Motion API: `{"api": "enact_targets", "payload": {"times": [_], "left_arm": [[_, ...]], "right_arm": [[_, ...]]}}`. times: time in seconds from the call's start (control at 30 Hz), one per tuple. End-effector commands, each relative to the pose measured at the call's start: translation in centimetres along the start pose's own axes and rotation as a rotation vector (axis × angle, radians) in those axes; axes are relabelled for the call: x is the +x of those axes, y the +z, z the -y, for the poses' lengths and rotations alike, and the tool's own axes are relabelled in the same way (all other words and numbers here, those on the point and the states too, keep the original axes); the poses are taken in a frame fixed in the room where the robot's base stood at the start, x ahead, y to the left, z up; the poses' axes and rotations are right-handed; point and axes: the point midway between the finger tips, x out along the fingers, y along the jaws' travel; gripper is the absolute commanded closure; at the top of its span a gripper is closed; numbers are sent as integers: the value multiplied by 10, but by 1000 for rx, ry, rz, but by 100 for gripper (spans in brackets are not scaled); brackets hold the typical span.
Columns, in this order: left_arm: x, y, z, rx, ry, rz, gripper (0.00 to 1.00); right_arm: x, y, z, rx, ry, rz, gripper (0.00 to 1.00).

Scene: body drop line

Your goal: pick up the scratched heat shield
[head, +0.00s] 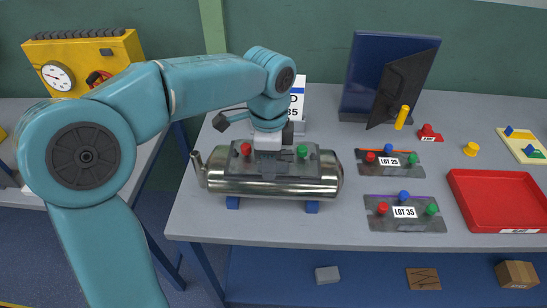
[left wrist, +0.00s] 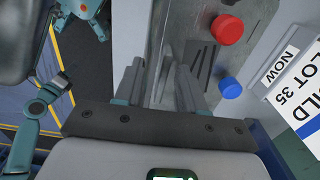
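A grey slotted heat shield (head: 318,167) with a red and a green knob lies on a shiny metal muffler (head: 245,187). Dark marks show on it, but I cannot tell scratches from slots. My left gripper (head: 268,150) points down over its middle. In the left wrist view its two fingers (left wrist: 163,85) stand apart, with grey metal below and between them. The shield (left wrist: 197,65) shows there with a red and a blue knob. Two similar shields lie to the right, one labelled LOT 25 (head: 388,168) and one LOT 35 (head: 380,222). My right gripper is not in view.
The muffler rests on blue blocks (head: 232,203) on a grey table (head: 350,245). A red tray (head: 470,222) is at right. A dark panel (head: 400,85) stands behind. A card reading LOT 35 (left wrist: 298,85) stands near the gripper. Bare table lies in front.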

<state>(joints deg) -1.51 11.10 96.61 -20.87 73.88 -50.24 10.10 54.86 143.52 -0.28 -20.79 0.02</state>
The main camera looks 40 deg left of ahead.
Motion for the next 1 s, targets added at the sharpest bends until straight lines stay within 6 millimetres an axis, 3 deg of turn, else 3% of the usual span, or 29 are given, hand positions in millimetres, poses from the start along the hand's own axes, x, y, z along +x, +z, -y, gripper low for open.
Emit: {"api": "enact_targets", "payload": {"times": [0.07,0.1,0.2,0.67,0.87,1.0], "left_arm": [[0,0,0,0,0,0,61],[0,0,0,0,0,0,74],[0,0,0,0,0,0,100],[-8,0,0,0,-3,-1,100],[-41,-1,1,0,-5,-4,100],[-85,-1,1,-1,-7,-5,100]], "right_arm": [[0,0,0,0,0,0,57],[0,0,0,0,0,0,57],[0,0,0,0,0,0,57],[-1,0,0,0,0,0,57],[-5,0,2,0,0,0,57],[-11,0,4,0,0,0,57]]}}
